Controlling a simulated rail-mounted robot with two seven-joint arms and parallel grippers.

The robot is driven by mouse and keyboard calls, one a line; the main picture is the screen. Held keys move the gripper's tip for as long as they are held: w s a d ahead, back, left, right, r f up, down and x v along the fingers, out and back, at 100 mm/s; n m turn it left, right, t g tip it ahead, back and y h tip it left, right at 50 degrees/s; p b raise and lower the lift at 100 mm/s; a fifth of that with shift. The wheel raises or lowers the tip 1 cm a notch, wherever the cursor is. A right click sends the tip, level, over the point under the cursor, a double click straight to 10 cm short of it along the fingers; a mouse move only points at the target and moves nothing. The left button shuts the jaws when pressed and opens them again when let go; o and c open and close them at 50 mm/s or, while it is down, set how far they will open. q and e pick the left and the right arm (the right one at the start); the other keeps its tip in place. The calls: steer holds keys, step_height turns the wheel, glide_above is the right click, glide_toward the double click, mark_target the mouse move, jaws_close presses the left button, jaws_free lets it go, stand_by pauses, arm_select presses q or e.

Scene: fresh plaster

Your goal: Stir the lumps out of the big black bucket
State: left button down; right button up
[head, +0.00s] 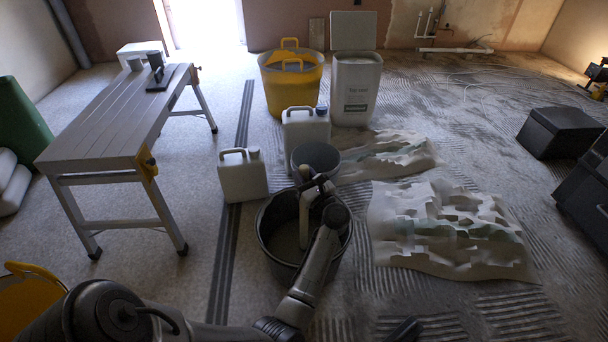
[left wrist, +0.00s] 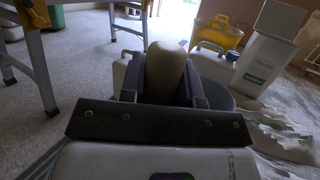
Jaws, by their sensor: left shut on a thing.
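The big black bucket (head: 264,240) stands on the floor near the middle of the head view, with grey material (head: 284,243) inside. I cannot make out lumps in it. My left gripper (head: 312,188) is above the bucket, its arm crossing the bucket's right side. It is shut on a pale stirring stick (head: 304,222), which goes down into the bucket. The stick's lower end is hidden. In the left wrist view the stick's rounded pale top (left wrist: 167,70) sits between the two fingers. My right gripper is not in view.
A smaller grey bucket (head: 317,157) stands right behind the black one. White canisters (head: 243,180), a yellow tub (head: 291,85) and a white bin (head: 356,92) stand behind. Crumpled sheets (head: 450,235) lie to the right. A workbench (head: 118,115) stands left.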

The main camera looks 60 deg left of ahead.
arm_select(q)
step_height(320, 180, up, 31)
steer(key=p, duration=2.1)
